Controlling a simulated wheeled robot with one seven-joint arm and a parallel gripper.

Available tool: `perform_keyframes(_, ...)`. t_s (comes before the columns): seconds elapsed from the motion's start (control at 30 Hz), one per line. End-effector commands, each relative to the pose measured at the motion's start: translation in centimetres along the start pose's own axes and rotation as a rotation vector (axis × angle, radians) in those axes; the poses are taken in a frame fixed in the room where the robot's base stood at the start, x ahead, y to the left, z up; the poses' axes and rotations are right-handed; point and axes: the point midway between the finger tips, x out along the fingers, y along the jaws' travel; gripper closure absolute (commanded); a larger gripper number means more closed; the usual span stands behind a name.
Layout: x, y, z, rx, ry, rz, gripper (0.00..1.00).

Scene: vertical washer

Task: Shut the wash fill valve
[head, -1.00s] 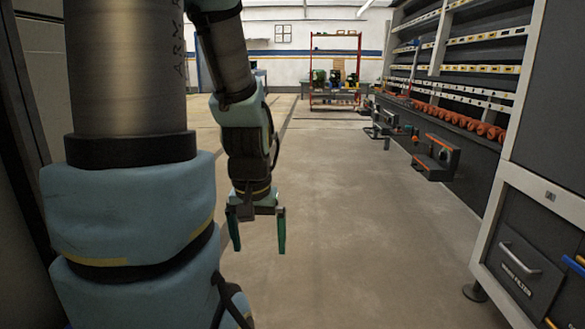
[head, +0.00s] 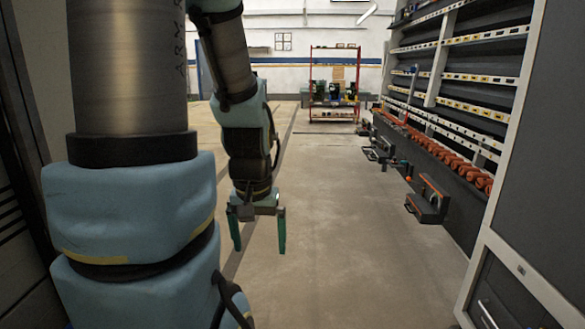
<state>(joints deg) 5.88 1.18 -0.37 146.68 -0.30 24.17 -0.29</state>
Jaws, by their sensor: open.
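My gripper (head: 258,232) hangs open and empty over the bare floor, its two green fingers pointing down and apart. Along the right side stands the washer (head: 455,95), a long rack of dark panels and pale perforated rails. Valve-like fittings stick out low from its side: a dark unit with an orange-red edge (head: 428,201) nearer me, and a grey unit with an orange knob (head: 383,153) farther off. A blue upright lever (head: 411,84) stands by the rails. I cannot tell which of these is the wash fill valve. My gripper touches none of them.
A grey cabinet (head: 540,200) with a light frame is close on the right. A row of orange rollers (head: 465,170) runs along the rack. A red shelf (head: 333,85) stands at the back. The floor (head: 340,240) between is clear.

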Motion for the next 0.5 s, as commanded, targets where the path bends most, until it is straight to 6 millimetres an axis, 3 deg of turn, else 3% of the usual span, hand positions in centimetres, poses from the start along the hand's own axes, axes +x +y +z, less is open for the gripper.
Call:
perform_keyframes(0.03, -3.3, 0.0, -0.5, 0.000, 0.000, 0.000, 0.00)
perform_keyframes(0.2, -8.1, 0.0, -1.1, 0.000, 0.000, 0.000, 0.00)
perform_keyframes(0.33, -10.5, 0.0, -1.5, 0.000, 0.000, 0.000, 0.00)
perform_keyframes(0.5, -11.7, 0.0, -1.6, 0.000, 0.000, 0.000, 0.00)
